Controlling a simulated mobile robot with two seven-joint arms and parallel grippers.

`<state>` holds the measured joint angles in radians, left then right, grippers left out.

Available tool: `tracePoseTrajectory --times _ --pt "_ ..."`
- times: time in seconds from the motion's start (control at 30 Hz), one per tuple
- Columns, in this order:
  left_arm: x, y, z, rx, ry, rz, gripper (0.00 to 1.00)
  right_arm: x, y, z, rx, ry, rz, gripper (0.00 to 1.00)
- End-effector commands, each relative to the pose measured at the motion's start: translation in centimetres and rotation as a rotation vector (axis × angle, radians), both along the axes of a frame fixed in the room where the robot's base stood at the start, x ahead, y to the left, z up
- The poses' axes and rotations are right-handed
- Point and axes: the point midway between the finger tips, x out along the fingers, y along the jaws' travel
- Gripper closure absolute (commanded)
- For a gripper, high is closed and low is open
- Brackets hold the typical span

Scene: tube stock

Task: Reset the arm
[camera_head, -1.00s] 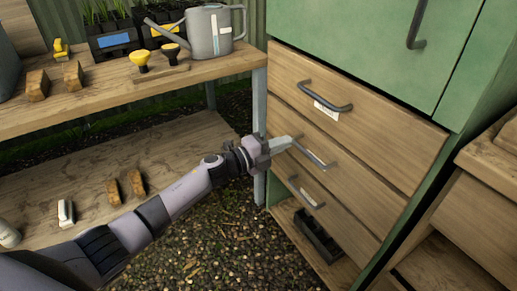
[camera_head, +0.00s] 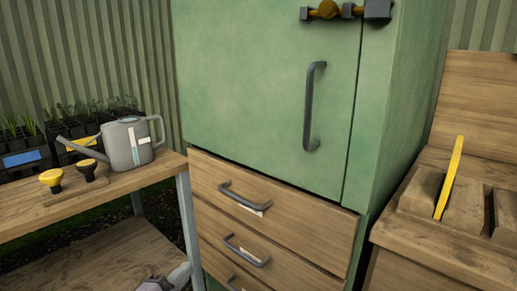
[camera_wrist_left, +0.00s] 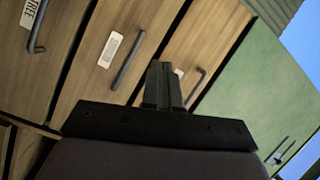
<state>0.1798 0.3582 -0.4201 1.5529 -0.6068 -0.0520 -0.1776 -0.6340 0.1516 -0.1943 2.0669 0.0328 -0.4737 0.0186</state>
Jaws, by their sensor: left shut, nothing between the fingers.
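My left gripper (camera_head: 178,276) shows only partly at the bottom edge of the head view, left of the wooden drawers. In the left wrist view its fingers (camera_wrist_left: 163,86) are pressed together with nothing between them. They point toward the drawer fronts, and I see no handle held. The arm behind the gripper is cut off by the frame. My right gripper is in neither view.
A green cabinet (camera_head: 265,85) with a grey door handle (camera_head: 314,105) stands above the drawers (camera_head: 285,218), which look shut. A grey watering can (camera_head: 127,147) stands on the left wooden bench (camera_head: 110,190). A wooden unit (camera_head: 440,245) is at right.

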Motion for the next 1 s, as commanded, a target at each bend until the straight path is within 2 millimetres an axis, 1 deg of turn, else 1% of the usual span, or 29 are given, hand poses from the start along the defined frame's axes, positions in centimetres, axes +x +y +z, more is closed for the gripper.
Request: tracePoseTrajectory --times 0.03,0.1,0.17,0.27,0.37,0.53,0.6,0.67,0.7,0.83,1.0 --pt "-1.2 0.5 -0.6 -0.066 0.058 0.066 1.0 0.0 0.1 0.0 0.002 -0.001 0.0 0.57" --pt "-2.7 1.4 -1.4 -0.151 0.144 0.16 1.0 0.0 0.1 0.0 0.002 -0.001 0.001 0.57" --pt "-4.3 2.2 -2.2 -0.219 0.225 0.24 1.0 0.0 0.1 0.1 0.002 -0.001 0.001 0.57" --pt "-7.3 3.4 -3.7 -0.328 0.368 0.364 1.0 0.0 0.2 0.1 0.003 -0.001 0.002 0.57" --pt "-11.0 4.3 -5.3 -0.424 0.521 0.482 1.0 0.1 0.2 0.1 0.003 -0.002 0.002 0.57" --pt "-18.2 5.2 -7.3 -0.559 0.793 0.658 1.0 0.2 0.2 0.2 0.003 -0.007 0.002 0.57" --pt "-20.9 5.3 -7.7 -0.595 0.891 0.713 1.0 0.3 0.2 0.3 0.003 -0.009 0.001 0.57" --pt "-22.9 5.3 -7.9 -0.619 0.96 0.751 1.0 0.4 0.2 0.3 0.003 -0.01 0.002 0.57" --pt "-24.2 5.3 -7.9 -0.632 1.005 0.774 1.0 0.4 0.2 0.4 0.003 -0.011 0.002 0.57" --pt "-28.0 5.2 -7.9 -0.663 1.13 0.835 1.0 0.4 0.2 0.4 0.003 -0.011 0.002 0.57" --pt "-32.3 4.9 -7.4 -0.685 1.273 0.899 1.0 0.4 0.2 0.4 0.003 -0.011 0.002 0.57"
